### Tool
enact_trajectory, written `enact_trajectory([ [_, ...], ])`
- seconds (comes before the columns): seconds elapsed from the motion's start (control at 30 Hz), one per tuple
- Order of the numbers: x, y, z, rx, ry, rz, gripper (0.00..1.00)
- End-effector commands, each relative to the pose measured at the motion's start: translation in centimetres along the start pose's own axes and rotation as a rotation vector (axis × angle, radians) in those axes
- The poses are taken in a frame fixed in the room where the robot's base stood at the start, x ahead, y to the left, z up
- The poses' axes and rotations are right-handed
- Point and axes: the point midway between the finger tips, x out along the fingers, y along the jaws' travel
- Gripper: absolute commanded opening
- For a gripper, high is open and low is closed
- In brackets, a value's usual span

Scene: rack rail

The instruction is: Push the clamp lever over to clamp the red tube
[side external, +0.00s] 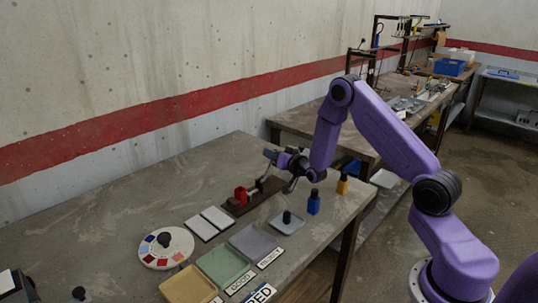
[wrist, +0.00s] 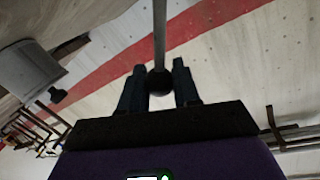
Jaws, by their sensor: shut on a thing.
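The red tube (side external: 241,194) sits upright at the left part of a dark brown rail (side external: 236,210) on the workbench. The small metal clamp part beside it is hard to make out. My gripper (side external: 278,169) is low over the right end of the rail, to the right of the red tube. In the wrist view, the clamp lever (wrist: 160,35) is a thin grey rod ending in a dark ball knob (wrist: 160,81). My gripper's two fingers (wrist: 159,85) are on either side of the knob, shut on it. The red tube cannot be made out in the wrist view.
Blue bottle (side external: 313,203) and yellow bottle (side external: 342,185) stand right of the rail. The bench's back left is clear.

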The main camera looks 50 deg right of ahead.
Motion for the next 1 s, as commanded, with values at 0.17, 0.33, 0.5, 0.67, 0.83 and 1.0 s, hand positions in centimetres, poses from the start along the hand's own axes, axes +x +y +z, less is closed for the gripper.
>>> enact_trajectory([
  [0.17, 0.3, 1.8, 0.5, 0.155, -0.031, -0.001, 0.00],
  [0.33, 0.5, 3.0, 1.0, 0.281, -0.056, -0.005, 0.00],
  [0.5, 0.7, 3.8, 1.5, 0.375, -0.074, -0.010, 0.00],
  [0.67, 0.8, 4.2, 1.8, 0.431, -0.084, -0.011, 0.00],
  [0.83, 0.8, 4.5, 2.0, 0.462, -0.090, -0.012, 0.00],
  [1.0, 0.8, 4.5, 2.1, 0.471, -0.093, -0.011, 0.00],
])
